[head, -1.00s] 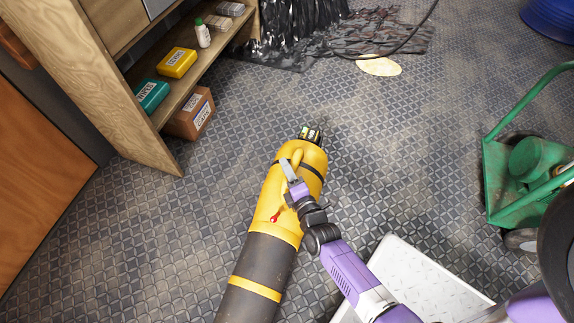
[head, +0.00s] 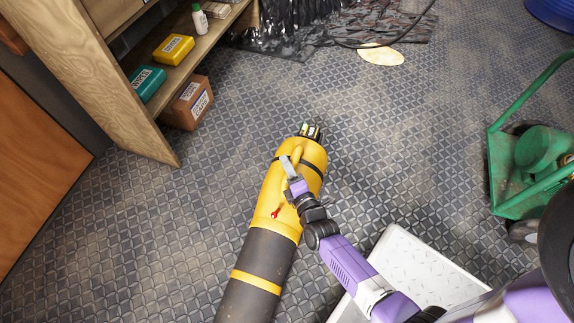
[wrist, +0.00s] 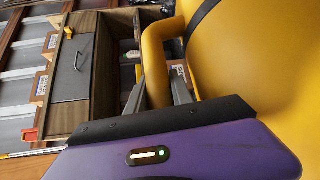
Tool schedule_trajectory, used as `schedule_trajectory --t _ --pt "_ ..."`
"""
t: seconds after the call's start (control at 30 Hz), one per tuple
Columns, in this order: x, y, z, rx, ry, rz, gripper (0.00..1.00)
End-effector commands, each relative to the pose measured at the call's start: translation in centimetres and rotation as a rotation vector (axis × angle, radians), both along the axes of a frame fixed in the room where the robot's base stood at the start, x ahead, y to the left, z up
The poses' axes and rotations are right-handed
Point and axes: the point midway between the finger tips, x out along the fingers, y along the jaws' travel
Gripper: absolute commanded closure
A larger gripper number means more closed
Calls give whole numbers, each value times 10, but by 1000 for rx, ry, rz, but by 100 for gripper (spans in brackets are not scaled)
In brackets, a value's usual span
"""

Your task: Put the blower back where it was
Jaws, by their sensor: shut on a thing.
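The blower (head: 292,190) is a yellow body with a long dark grey tube that has a yellow band. It lies across the middle of the head view, its tube running down out of the bottom edge. My gripper (head: 290,171) is at the blower's yellow handle and is shut on it. In the wrist view the yellow handle (wrist: 155,62) stands between the grey fingers (wrist: 157,95), with the yellow body (wrist: 245,65) filling the right side. The fingertips are partly hidden behind the handle.
A wooden shelf unit (head: 150,125) at upper left holds a yellow box (head: 174,49) and a teal box (head: 147,84). A cardboard box (head: 189,103) is beside it. A green wheeled machine (head: 530,165) stands at right. Patterned floor (head: 400,140) between them is clear.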

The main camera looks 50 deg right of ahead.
Motion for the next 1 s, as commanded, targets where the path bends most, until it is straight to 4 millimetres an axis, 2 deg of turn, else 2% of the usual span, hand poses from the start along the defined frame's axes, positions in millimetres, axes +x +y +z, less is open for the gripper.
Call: schedule_trajectory --t 0.03,0.07,0.13,0.17,0.57,0.67,1.0 --pt "2 -1 2 -5 -8 -2 100" --pt "0 0 -1 0 0 0 67" --pt "0 0 -1 0 1 0 53" --pt "0 0 -1 0 1 0 51" --pt "-3 2 3 1 2 1 51" --pt "-15 9 5 1 4 0 51" --pt "-74 42 15 2 5 0 51"
